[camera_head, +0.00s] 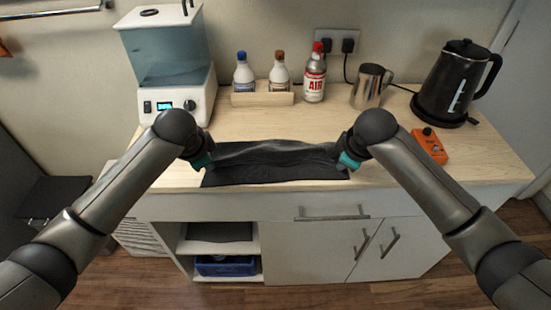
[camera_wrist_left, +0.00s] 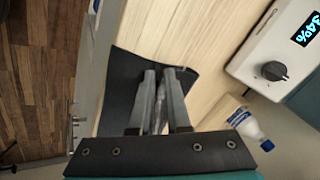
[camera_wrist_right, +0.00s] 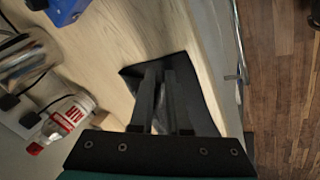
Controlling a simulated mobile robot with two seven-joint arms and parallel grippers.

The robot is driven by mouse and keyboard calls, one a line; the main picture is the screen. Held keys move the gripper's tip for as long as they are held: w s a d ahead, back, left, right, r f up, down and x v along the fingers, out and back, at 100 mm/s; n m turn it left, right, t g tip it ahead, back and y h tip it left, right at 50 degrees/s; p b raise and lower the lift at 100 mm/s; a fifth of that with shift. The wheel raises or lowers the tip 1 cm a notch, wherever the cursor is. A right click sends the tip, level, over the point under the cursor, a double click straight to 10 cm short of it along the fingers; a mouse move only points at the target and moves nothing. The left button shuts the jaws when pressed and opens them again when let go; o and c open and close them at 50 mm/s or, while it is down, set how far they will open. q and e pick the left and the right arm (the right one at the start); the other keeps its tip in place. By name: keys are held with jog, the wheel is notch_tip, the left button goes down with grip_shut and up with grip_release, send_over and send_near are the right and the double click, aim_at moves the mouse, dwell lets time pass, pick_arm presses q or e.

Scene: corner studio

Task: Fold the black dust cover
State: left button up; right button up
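The black dust cover (camera_head: 262,173) lies on the wooden counter near its front edge. Its far part is lifted in a sagging fold between my two grippers, while the near part lies flat. My left gripper (camera_head: 203,163) is at its left end, and the fingers (camera_wrist_left: 160,82) look closed on the cloth (camera_wrist_left: 120,85) in the left wrist view. My right gripper (camera_head: 347,162) is at its right end, with its fingers (camera_wrist_right: 163,75) closed on the cloth (camera_wrist_right: 198,95) in the right wrist view. The pinched cloth is mostly hidden by the fingers.
A water-tank appliance (camera_head: 170,70) stands at the back left. A wooden rack (camera_head: 262,98) with two bottles, a red-and-white air can (camera_head: 314,78), a metal pitcher (camera_head: 369,88) and a black kettle (camera_head: 455,85) line the back. An orange box (camera_head: 430,147) sits right. The counter behind the cover is clear.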

pick_arm(q)
jog(key=o, duration=0.6)
jog(key=shift+d, duration=0.25)
pick_arm(e)
jog(key=o, duration=0.6)
jog(key=shift+a, duration=0.25)
pick_arm(q)
jog(key=v, duration=0.3)
jog(key=shift+r, duration=0.4)
pick_arm(e)
jog(key=v, duration=0.3)
jog(key=shift+r, duration=0.4)
pick_arm(q)
jog(key=s+v, duration=0.1)
jog(key=v, duration=0.6)
jog(key=shift+f, duration=0.2)
pick_arm(e)
jog(key=s+v, duration=0.1)
jog(key=v, duration=0.6)
jog(key=shift+f, duration=0.25)
pick_arm(q)
jog(key=shift+s, duration=0.15)
pick_arm(e)
jog(key=shift+s, duration=0.15)
